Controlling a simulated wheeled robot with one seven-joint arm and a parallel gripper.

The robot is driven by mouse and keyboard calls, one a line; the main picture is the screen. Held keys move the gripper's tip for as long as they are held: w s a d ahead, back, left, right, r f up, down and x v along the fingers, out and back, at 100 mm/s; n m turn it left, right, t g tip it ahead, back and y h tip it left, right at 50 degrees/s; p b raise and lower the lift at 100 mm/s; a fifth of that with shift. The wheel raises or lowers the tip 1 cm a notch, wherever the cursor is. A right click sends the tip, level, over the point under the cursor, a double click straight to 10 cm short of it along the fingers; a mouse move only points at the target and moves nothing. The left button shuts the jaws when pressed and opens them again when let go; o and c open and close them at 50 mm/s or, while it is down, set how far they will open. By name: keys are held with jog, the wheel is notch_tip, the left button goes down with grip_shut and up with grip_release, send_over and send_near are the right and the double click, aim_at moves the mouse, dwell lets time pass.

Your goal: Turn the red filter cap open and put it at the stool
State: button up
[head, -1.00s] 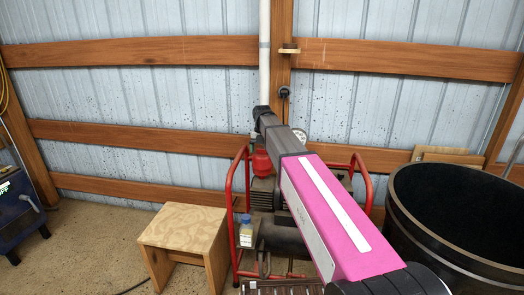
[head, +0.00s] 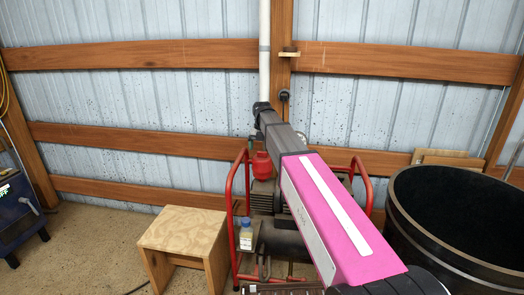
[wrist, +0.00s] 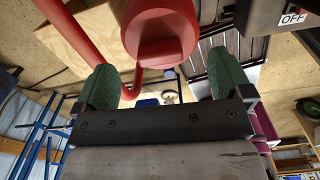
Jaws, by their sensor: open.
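The red filter cap (head: 262,165) sits at the top left of the compressor (head: 262,195), inside its red tube frame. In the wrist view the red cap (wrist: 160,35) is large at the top centre, just past the fingertips and roughly midway between them. My gripper (wrist: 160,82) is open, with its two green fingers apart and nothing held between them. In the head view it hangs just above the cap, mostly hidden by my own wrist. The plywood stool (head: 182,232) stands left of the compressor, with a bare top.
A small bottle with a blue cap (head: 246,236) stands at the compressor's left front. A large black tub (head: 455,235) is on the right. A blue machine (head: 18,215) is at the far left. A white pipe (head: 265,60) runs down the wall behind.

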jog(key=shift+r, duration=1.55)
